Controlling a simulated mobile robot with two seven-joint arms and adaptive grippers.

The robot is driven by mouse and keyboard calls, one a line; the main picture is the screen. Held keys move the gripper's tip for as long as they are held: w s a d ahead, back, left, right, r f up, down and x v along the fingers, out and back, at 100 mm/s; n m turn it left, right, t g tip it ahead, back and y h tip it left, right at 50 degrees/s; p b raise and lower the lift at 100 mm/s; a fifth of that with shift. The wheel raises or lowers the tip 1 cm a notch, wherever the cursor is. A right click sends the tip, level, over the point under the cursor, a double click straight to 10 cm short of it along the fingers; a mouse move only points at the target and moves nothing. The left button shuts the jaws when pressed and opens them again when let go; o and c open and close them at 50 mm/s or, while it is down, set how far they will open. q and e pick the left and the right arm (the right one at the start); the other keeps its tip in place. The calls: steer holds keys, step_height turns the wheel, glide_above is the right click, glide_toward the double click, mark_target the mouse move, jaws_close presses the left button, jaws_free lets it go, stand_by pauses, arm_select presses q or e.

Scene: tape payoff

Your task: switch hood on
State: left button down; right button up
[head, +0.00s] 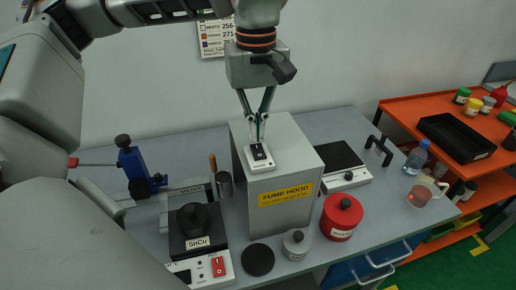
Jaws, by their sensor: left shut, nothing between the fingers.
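The fume hood (280,195) is a grey box with a yellow "FUME HOOD" label, standing on the grey bench. A black rocker switch (259,153) on a white plate sits on its top near the front left edge. My left gripper (260,136) points down over the switch with its fingers shut and empty. Its fingertips are at or just above the far end of the switch; I cannot tell whether they touch. The switch's marking shows only partly, so its state is unclear. My right gripper is not in view.
Left of the hood stand a solder pot (195,230) marked SnCu and a blue clamp stand (135,168). A red container (341,216), a grey lidded pot (297,243) and a hotplate (338,165) stand at the right. An orange cart (400,108) is further right.

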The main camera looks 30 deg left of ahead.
mark_target(256, 146)
arm_select(q)
steer(key=shift+f+b, duration=0.5)
steer(key=shift+f, duration=0.65)
stand_by(0.9)
step_height(256, 146, up, 2)
steer(key=shift+r+p, duration=0.25)
steer(key=shift+p, duration=0.95)
steer(key=shift+r, duration=2.3)
